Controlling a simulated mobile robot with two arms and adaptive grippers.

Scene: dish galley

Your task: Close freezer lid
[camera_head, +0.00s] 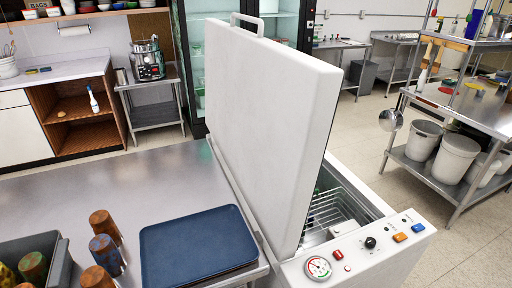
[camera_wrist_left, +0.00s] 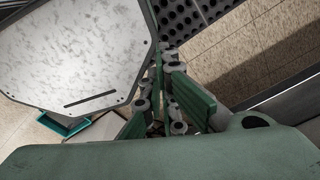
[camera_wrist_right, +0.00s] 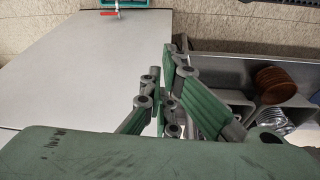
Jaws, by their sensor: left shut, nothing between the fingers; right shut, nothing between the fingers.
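The freezer lid (camera_head: 262,110) is a thick white panel standing steeply raised in the head view, with a grey handle (camera_head: 247,22) on its top edge. The freezer (camera_head: 372,254) is open at the right of the lid, and a wire basket (camera_head: 325,212) shows inside. The lid hides part of the opening. Neither gripper is in the head view. My left gripper (camera_wrist_left: 172,100) is shut and empty in the left wrist view, over the floor. My right gripper (camera_wrist_right: 168,85) is shut and empty in the right wrist view. Neither touches the lid in these views.
A steel counter (camera_head: 150,180) adjoins the freezer's left side, bearing a blue tray (camera_head: 195,243), brown-topped tumblers (camera_head: 105,225) and a grey bin (camera_head: 62,262). A control panel (camera_head: 355,250) is at the freezer's front. A steel shelf (camera_head: 440,180) with buckets stands at right; floor lies between.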

